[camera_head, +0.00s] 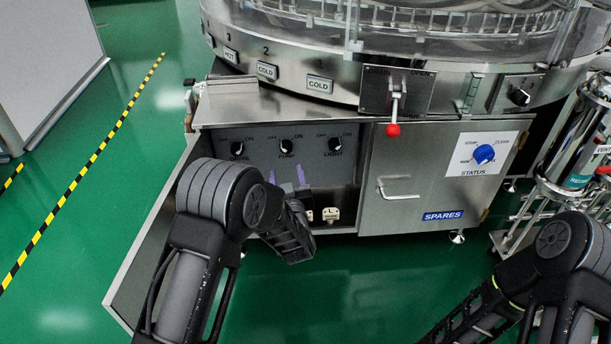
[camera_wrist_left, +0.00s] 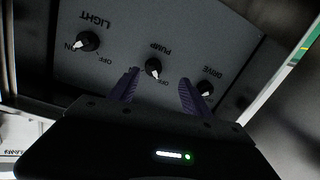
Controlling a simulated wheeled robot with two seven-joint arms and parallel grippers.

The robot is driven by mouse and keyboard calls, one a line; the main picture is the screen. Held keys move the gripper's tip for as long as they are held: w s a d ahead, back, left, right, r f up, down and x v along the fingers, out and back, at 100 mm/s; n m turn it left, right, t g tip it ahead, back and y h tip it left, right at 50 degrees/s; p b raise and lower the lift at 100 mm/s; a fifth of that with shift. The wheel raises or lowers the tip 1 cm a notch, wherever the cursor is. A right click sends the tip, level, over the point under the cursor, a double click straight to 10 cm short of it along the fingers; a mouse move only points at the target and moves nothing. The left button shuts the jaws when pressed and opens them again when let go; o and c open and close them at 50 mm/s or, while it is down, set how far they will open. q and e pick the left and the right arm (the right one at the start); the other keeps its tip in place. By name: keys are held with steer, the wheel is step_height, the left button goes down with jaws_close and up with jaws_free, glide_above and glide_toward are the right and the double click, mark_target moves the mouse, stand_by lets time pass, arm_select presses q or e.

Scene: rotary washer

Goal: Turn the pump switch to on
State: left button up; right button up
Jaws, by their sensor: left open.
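The pump switch (camera_head: 287,146) is a black knob with a white pointer, in the middle of a grey panel inside the open cabinet. In the left wrist view the pump switch (camera_wrist_left: 153,67) appears upside down, its pointer toward the OFF label. My left gripper (camera_head: 286,177) has purple fingers and is open below and in front of this knob. In the wrist view the open fingers (camera_wrist_left: 157,90) stand on either side of the pump knob's line, with nothing between them; contact is not visible. Its ON label is hidden there by a finger. My right gripper is out of view.
The drive knob (camera_head: 238,148) and light knob (camera_head: 335,145) flank the pump switch. An open cabinet door (camera_head: 150,255) stands at the left. A closed SPARES door (camera_head: 420,190) is at the right, and a red-knobbed lever (camera_head: 393,129) hangs above it.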

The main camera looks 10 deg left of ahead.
mark_target(287, 151)
arm_select(q)
steer(key=shift+w+d+r+t+y, duration=0.3)
steer(key=shift+w+d+r+t, duration=0.15)
steer(key=shift+w, duration=0.15)
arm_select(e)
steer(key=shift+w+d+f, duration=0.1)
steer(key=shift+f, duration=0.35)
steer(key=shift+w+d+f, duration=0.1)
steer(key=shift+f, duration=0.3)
arm_select(q)
steer(key=b+x, duration=0.1)
steer(key=x, duration=0.1)
steer(key=b+x, duration=0.1)
steer(key=x, duration=0.1)
steer(key=b+x, duration=0.1)
steer(key=x, duration=0.2)
steer(key=shift+f, duration=0.25)
steer(key=shift+w+a+r, duration=0.15)
steer(key=shift+w, duration=0.2)
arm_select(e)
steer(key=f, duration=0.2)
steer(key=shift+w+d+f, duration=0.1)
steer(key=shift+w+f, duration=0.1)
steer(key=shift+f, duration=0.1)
arm_select(q)
steer(key=shift+c, duration=0.3)
